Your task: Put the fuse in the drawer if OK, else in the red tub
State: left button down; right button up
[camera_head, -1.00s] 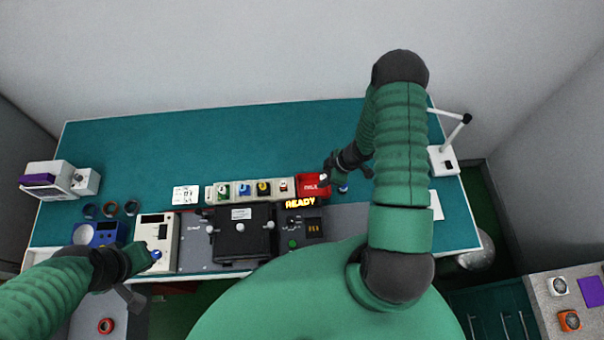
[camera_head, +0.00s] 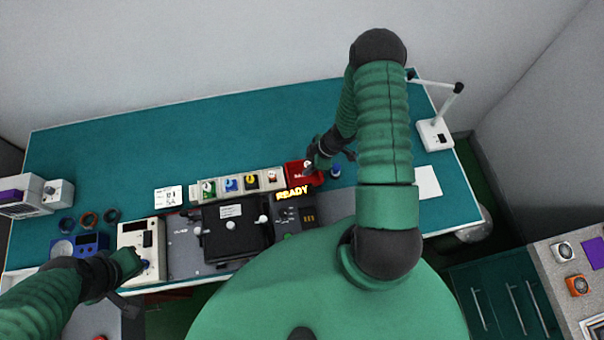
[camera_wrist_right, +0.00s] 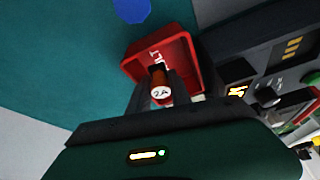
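The fuse (camera_wrist_right: 160,88) has an orange-brown body and a white end marked 2A. It sits between the fingers of my right gripper (camera_wrist_right: 162,86), which are shut on it. In the wrist view it overlaps the red tub (camera_wrist_right: 187,50), whose floor has white lettering, partly hidden. In the head view my right gripper (camera_head: 314,163) is at the red tub (camera_head: 303,180), with the fuse's pale end over it; the height is unclear. My left gripper (camera_head: 136,262) is by a white meter box (camera_head: 134,232); its fingers are unclear. Teal drawers (camera_head: 505,308) at the lower right look shut.
A row of small bins (camera_head: 244,184) stands left of the tub. A black fixture (camera_head: 232,228) stands in front, beside a yellow READY display (camera_head: 293,193). A blue round object (camera_wrist_right: 131,9) lies near the tub. The back of the teal bench (camera_head: 200,130) is clear.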

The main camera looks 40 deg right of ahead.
jog(key=o, duration=0.5)
jog(key=shift+s+r, duration=0.15)
jog(key=shift+s, duration=0.2)
jog(key=shift+c, duration=0.2)
jog(key=shift+o, duration=0.2)
jog(key=shift+s, duration=0.1)
pick_arm(q)
jog(key=shift+s+r, duration=0.15)
jog(key=shift+s, duration=0.4)
jog(key=shift+w, duration=0.2)
pick_arm(e)
jog(key=shift+w, duration=0.2)
jog(key=shift+d+r, duration=0.15)
jog(key=shift+r, duration=0.15)
pick_arm(q)
jog(key=shift+r+p, duration=0.35)
pick_arm(e)
jog(key=v, duration=1.6)
jog(key=shift+s, duration=0.15)
jog(key=shift+d, duration=0.15)
